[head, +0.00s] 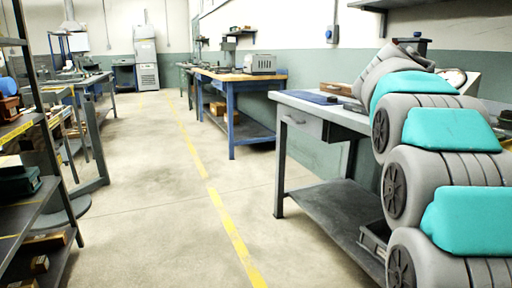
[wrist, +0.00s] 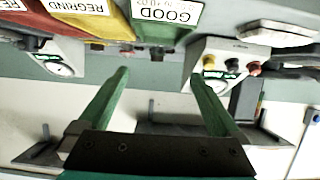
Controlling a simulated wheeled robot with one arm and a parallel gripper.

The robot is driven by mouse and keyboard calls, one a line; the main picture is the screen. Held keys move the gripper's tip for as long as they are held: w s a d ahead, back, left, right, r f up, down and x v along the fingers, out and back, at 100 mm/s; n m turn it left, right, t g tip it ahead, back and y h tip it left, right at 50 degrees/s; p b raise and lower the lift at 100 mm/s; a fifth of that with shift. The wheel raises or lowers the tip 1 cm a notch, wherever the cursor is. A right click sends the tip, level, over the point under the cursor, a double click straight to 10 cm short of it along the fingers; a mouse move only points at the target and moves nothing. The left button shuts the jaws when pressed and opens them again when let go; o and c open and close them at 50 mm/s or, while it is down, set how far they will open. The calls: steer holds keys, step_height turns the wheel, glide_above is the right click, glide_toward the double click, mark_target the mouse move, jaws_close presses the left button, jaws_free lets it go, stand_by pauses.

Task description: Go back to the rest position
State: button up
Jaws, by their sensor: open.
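My gripper (wrist: 160,75) shows in the wrist view as two green fingers on a dark mount. The fingers are wide apart and nothing is between them. In the head view my grey and teal arm rises along the right side over a grey workbench (head: 340,119). The gripper itself cannot be made out there.
The wrist view shows a yellow bin (wrist: 90,20), a green bin (wrist: 155,30) labelled GOOD, a REGRIND label and a white control box (wrist: 225,62) with buttons. In the head view, a shelf rack (head: 35,185) stands left; the yellow-striped aisle is clear.

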steer(key=s+a+f+n+g+y, duration=0.1)
steer(key=s+a+f+n+y, duration=0.15)
steer(key=s+a+f, duration=0.45)
steer(key=s+a+f+n+g+y, duration=0.1)
steer(key=s+a+f+n+y, duration=0.2)
steer(key=f, duration=0.6)
steer(key=s+a+f+n+g+y, duration=0.1)
steer(key=s+a+f+n+y, duration=0.15)
steer(key=s+a+f, duration=0.45)
steer(key=s+a+f+n+g+y, duration=0.2)
steer(key=s+a+f, duration=0.5)
steer(key=s, duration=0.5)
steer(key=s+a+f+n+g+y, duration=0.2)
steer(key=s+a+f, duration=0.5)
steer(key=s, duration=0.4)
steer(key=shift+s+a+f+n+y, duration=0.2)
steer(key=shift+s+f+n+y, duration=0.2)
steer(key=shift+f+n, duration=0.25)
steer(key=shift+d+r, duration=0.1)
steer(key=shift+d, duration=0.05)
